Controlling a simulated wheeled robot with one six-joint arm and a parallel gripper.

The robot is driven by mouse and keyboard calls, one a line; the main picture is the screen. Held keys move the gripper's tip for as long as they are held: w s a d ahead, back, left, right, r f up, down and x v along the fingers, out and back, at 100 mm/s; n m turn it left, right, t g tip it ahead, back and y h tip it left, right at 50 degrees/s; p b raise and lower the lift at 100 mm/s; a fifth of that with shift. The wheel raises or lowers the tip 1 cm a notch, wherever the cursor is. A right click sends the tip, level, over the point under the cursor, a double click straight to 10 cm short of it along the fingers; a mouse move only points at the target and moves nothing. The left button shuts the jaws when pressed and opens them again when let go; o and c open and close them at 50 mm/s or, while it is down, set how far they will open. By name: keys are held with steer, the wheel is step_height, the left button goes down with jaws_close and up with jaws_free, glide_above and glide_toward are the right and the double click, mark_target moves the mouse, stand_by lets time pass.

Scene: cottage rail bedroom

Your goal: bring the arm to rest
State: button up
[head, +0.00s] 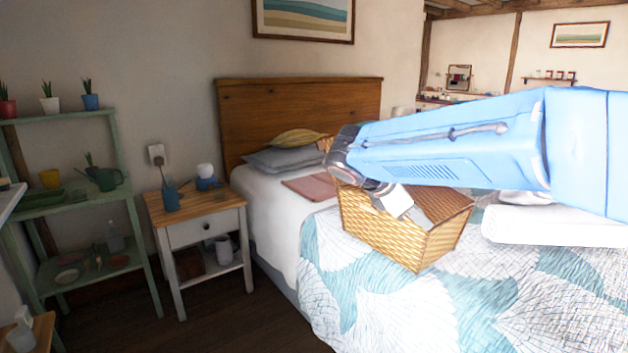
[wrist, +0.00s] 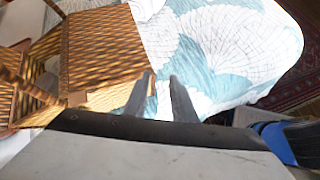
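My arm reaches in from the right of the head view, over the bed. Its gripper (wrist: 162,80) shows in the wrist view with two dark fingers apart, quilt visible in the gap and nothing held. In the head view the wrist end is over a wicker basket (head: 385,234), and the fingers cannot be made out. The basket stands on the bed's patterned quilt (head: 345,290). In the wrist view the basket (wrist: 105,45) lies left of the fingers, near the left one; I cannot tell whether they touch.
Folded white towels (head: 555,226) lie on the bed right of the basket. A pink folded cloth (head: 308,187) lies behind it, near the pillows (head: 280,160). A nightstand (head: 205,233) and a green plant shelf (head: 135,235) stand at left. The near quilt is clear.

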steer(key=s+d+f+m+g+y, duration=0.1)
steer(key=s+d+f+m+y, duration=0.25)
steer(key=s, duration=0.45)
steer(key=s+d+f+m+y, duration=0.25)
steer(key=s+f+m, duration=0.2)
steer(key=s, duration=0.35)
steer(key=s+a+f+m+t+y, duration=0.1)
steer(key=s+f+m+y, duration=0.2)
steer(key=s+f+m, duration=0.4)
steer(key=s+m, duration=0.4)
steer(key=shift+t, duration=0.4)
steer(key=shift+a, duration=0.1)
